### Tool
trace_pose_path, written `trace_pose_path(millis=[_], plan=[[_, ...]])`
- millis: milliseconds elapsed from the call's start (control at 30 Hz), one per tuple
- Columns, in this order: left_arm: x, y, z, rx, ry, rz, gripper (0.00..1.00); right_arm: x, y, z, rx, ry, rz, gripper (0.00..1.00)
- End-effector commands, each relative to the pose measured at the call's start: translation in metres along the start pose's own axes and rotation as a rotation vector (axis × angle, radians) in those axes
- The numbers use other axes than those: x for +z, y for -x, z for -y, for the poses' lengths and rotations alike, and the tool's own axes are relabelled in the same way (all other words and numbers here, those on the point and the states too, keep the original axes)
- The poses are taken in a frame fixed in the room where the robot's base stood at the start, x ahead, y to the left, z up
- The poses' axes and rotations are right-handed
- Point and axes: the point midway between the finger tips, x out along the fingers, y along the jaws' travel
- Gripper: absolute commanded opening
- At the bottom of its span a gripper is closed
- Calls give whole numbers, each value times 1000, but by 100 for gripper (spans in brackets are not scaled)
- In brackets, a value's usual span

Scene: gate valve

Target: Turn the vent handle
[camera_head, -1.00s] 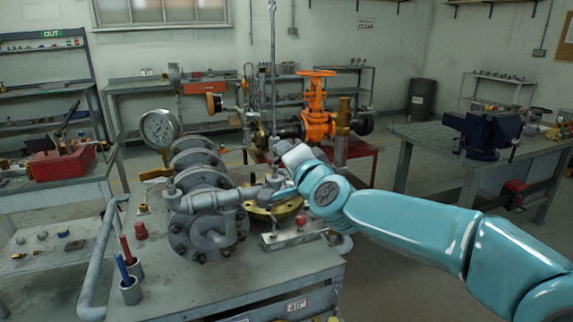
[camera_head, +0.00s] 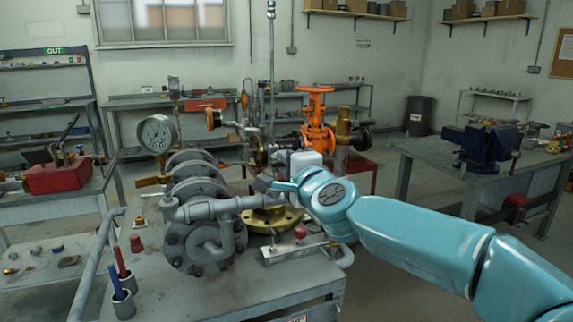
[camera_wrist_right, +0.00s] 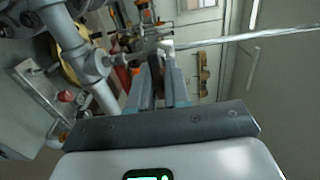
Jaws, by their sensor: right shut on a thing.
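My right gripper (camera_head: 264,184) reaches in from the right, beside the grey flanged pipe assembly (camera_head: 190,236) on the near bench. In the right wrist view its two grey fingers (camera_wrist_right: 160,86) are shut on a narrow dark brownish piece (camera_wrist_right: 157,74), which looks like the vent handle. Most of this piece is hidden between the fingers, and the head view does not show it clearly. A grey pipe (camera_wrist_right: 82,58) runs close to the left of the fingers. A brass flange (camera_head: 274,219) lies just below the gripper. My left gripper is not in view.
A pressure gauge (camera_head: 157,134) stands on the assembly. An orange valve (camera_head: 316,135) stands behind. A small block with a red knob (camera_head: 300,232) and a pen cup (camera_head: 123,304) are on the near bench (camera_head: 225,290). A side table with a blue vise (camera_head: 487,146) is at right.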

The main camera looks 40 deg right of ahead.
Motion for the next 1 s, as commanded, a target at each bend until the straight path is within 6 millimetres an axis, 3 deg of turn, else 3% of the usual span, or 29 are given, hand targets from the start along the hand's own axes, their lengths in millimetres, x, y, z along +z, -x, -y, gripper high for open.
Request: trace_pose_path(millis=[300,333,400,767,867,1000], plan=[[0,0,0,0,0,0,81,0,0,-2,3,-6,1,0],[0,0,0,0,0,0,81,0,0,-2,3,-6,1,23],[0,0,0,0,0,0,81,0,0,-1,3,-5,1,37],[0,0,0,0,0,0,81,0,7,0,0,-3,0,37],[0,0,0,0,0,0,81,0,24,1,-1,-4,2,37],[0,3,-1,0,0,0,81,0,60,2,-2,-4,1,37]])
